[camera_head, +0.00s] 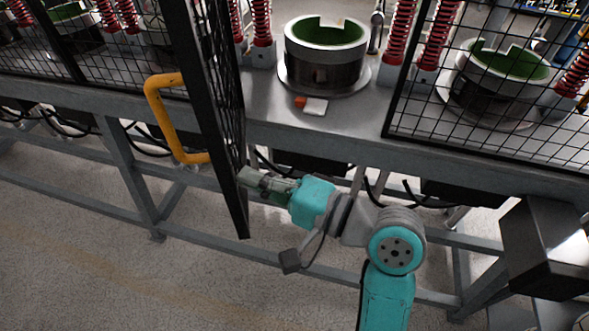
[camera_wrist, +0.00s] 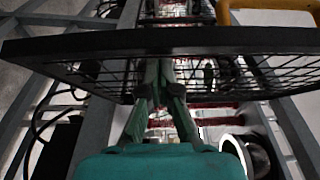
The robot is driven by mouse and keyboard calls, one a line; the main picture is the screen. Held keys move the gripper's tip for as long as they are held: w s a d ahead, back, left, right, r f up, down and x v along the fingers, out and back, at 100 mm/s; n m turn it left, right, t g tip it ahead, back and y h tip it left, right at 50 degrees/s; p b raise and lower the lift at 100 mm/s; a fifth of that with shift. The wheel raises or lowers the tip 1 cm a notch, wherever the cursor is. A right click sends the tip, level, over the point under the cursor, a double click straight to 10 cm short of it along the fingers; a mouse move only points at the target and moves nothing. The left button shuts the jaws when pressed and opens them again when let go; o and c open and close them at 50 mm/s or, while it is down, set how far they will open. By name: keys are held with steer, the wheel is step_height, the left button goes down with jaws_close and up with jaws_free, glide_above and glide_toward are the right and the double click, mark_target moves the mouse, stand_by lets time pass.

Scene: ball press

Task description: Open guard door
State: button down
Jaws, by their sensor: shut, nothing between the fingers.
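The guard door (camera_head: 215,110) is a black frame with wire mesh. It stands swung out from the bench front, seen nearly edge-on, leaving an opening to its right. Its yellow handle (camera_head: 152,105) is on the door's left, outer face. My gripper (camera_head: 243,176) is shut and empty, at the inner, right side of the door by its lower part. In the wrist view, the shut fingers (camera_wrist: 159,66) reach up to the door's mesh and frame (camera_wrist: 60,47); I cannot tell whether they touch. The handle shows beyond the door in the wrist view (camera_wrist: 224,14).
Behind the opening, a round press fixture (camera_head: 325,65) with a green inside stands on the grey bench (camera_head: 275,125). An orange and white block (camera_head: 314,106) lies before it. A fixed mesh panel (camera_head: 490,115) closes the right side. The floor (camera_head: 90,255) in front is clear.

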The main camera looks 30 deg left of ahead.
steer(key=s+a, duration=0.7)
steer(key=a, duration=0.5)
steer(key=shift+s+a, duration=0.3)
steer(key=shift+s, duration=0.1)
